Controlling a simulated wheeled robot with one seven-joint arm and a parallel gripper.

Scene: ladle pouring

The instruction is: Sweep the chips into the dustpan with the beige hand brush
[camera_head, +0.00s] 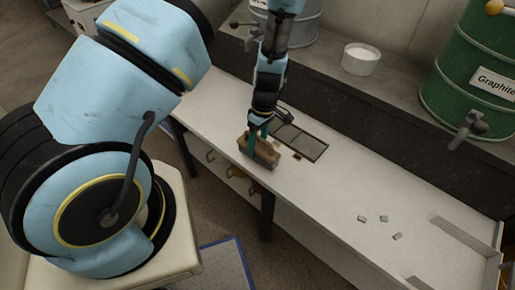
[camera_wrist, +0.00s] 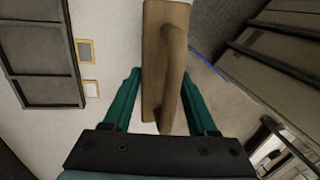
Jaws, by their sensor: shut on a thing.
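The beige hand brush (camera_head: 262,153) is at the left part of the white bench, near its front edge. My gripper (camera_head: 259,132) is above it, with its teal fingers on either side of the handle. In the wrist view the brush (camera_wrist: 153,58) lies between the two fingers of my gripper (camera_wrist: 161,78), which is shut on it. Whether the brush touches the bench I cannot tell. Three small grey chips (camera_head: 384,219) lie apart on the bench to the right. A pale low-walled shape, seemingly the dustpan (camera_head: 460,236), is at the far right end, partly cut off.
A dark framed panel (camera_head: 304,141) lies on the bench just behind the brush; it also shows in the wrist view (camera_wrist: 45,52). A white tub (camera_head: 360,62) and a green Graphite drum (camera_head: 478,75) stand on the back ledge.

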